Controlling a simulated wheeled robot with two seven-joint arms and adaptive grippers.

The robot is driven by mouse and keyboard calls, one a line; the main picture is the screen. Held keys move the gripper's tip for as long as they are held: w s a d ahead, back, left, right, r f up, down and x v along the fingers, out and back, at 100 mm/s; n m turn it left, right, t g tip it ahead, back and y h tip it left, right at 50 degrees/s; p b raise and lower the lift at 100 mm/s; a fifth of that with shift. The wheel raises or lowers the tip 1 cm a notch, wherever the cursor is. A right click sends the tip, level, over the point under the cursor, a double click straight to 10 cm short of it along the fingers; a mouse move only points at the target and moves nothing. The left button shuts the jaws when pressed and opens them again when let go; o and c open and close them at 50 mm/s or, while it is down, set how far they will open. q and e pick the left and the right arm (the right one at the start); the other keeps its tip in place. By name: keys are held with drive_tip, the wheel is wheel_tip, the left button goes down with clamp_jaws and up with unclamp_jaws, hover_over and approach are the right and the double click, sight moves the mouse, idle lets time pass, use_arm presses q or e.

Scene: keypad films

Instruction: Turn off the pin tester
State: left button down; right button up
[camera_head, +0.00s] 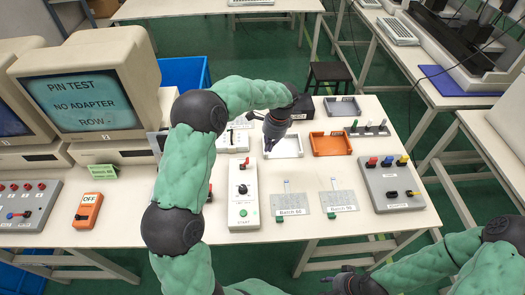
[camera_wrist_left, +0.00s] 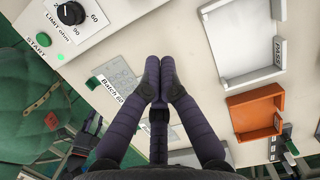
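The monitor (camera_head: 80,103) at the left reads "PIN TEST", "NO ADAPTER", "ROW -". A white tester box (camera_head: 243,190) with a black knob and a green START button stands mid-table; its knob end (camera_wrist_left: 72,14) shows in the left wrist view. An orange switch box (camera_head: 88,211) marked OFF lies on the table below the monitor. My left gripper (camera_head: 268,147) points down over the white tray (camera_head: 284,146), right of the tester box. In the left wrist view its fingers (camera_wrist_left: 159,68) are together, with nothing seen between them. My right gripper (camera_head: 340,277) is low at the front, its fingers unclear.
Two keypad films (camera_head: 290,203) (camera_head: 338,201) with batch tags lie right of the tester. An orange tray (camera_head: 331,144) and a grey tray (camera_head: 342,107) stand behind. A grey box (camera_head: 392,182) with coloured knobs is at the right. A button panel (camera_head: 26,204) is far left.

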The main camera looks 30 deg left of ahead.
sight(245, 163)
use_arm(q)
drive_tip(key=f+b, duration=0.1)
drive_tip(key=f, duration=0.2)
drive_tip(key=a+f+b, duration=0.1)
drive_tip(key=f, duration=0.2)
drive_tip(key=s+f+b, duration=0.1)
drive_tip(key=f, duration=0.2)
drive_tip(key=shift+a+f, duration=0.25)
drive_tip(key=shift+s+a+r+b, duration=0.3)
drive_tip(key=shift+s+a+r, duration=0.05)
drive_tip(key=shift+a+r, duration=0.25)
drive_tip(key=shift+s+a+r+b, duration=0.25)
drive_tip(key=shift+s+a+r, duration=0.1)
drive_tip(key=shift+a+r, duration=0.2)
drive_tip(key=shift+s+a+r, duration=0.15)
drive_tip(key=shift+a, duration=0.15)
drive_tip(key=shift+r, duration=0.1)
drive_tip(key=shift+s+a+r+h+p, duration=0.1)
drive_tip(key=shift+a+r+h+p, duration=0.05)
drive_tip(key=shift+h+p, duration=0.2)
